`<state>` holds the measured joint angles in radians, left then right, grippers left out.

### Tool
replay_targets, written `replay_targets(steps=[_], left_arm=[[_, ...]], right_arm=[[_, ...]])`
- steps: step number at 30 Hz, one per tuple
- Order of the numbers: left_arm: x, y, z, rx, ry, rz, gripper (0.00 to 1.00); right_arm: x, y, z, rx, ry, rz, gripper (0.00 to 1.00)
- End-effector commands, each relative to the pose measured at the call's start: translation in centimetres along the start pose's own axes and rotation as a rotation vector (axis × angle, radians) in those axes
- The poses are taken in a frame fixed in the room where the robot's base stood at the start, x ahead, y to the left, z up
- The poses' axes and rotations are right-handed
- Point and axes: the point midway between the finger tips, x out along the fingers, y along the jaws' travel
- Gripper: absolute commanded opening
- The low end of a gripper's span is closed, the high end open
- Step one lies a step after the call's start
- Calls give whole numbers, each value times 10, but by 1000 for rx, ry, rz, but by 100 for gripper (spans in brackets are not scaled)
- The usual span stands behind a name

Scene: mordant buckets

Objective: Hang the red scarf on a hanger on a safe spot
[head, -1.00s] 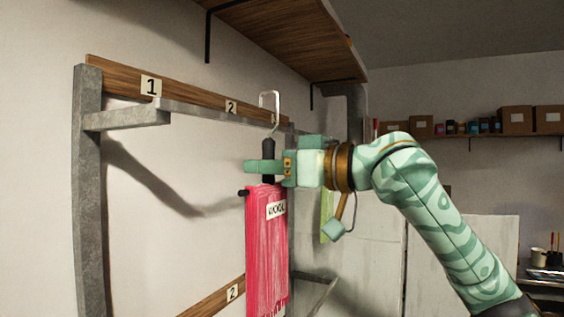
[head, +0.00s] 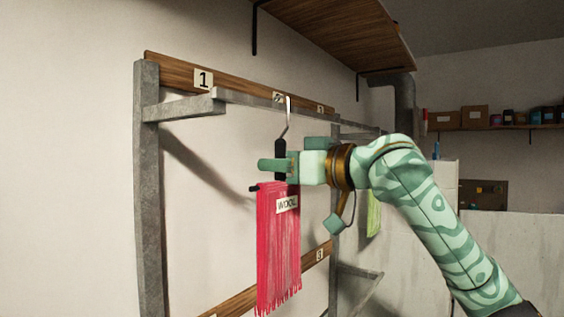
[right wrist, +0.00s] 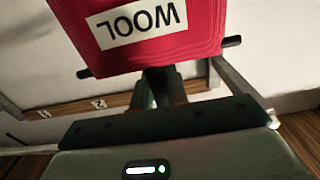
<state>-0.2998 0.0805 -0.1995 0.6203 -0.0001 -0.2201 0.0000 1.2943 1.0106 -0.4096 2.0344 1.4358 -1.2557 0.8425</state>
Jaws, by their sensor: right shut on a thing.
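The red scarf (head: 278,245) hangs fringed over a black hanger with a WOOL label. My right gripper (head: 278,167) is shut on the hanger's black stem (head: 280,150), above the scarf. The hanger's metal hook (head: 287,115) points up and its top appears close to the upper metal rail (head: 265,101); I cannot tell whether they touch. In the right wrist view the scarf (right wrist: 192,48) shows its label upside down, with the hanger bar's black end (right wrist: 232,41) beside it. My left gripper is not in view.
The rack has a grey post (head: 148,190) and an upper wooden board (head: 180,72) with numbered tags. A lower board (head: 312,262) carries a tag 3. A yellow-green cloth (head: 374,215) hangs behind my right arm. A wooden shelf (head: 335,30) juts out above.

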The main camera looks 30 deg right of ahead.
Motion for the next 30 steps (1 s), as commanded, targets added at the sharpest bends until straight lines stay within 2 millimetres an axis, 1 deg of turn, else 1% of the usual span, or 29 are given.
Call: replay_targets(steps=[4, 13, 14, 15, 16, 26, 29, 30], left_arm=[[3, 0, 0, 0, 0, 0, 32], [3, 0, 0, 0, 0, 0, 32], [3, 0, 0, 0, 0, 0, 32], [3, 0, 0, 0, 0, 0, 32], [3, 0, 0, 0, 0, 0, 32], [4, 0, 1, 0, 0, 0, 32], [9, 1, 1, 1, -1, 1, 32], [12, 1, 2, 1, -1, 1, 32]], right_arm=[[0, 0, 5, 1, 1, -1, 0], [0, 0, 5, 1, 1, -1, 0], [0, 0, 5, 1, 1, -1, 21], [0, 0, 5, 1, 1, 0, 32], [0, 0, 5, 1, 1, 0, 41], [-3, 0, 6, 0, 1, 1, 41], [-14, 1, 6, -1, 2, 2, 41], [-21, 1, 7, -3, 2, 4, 41]])
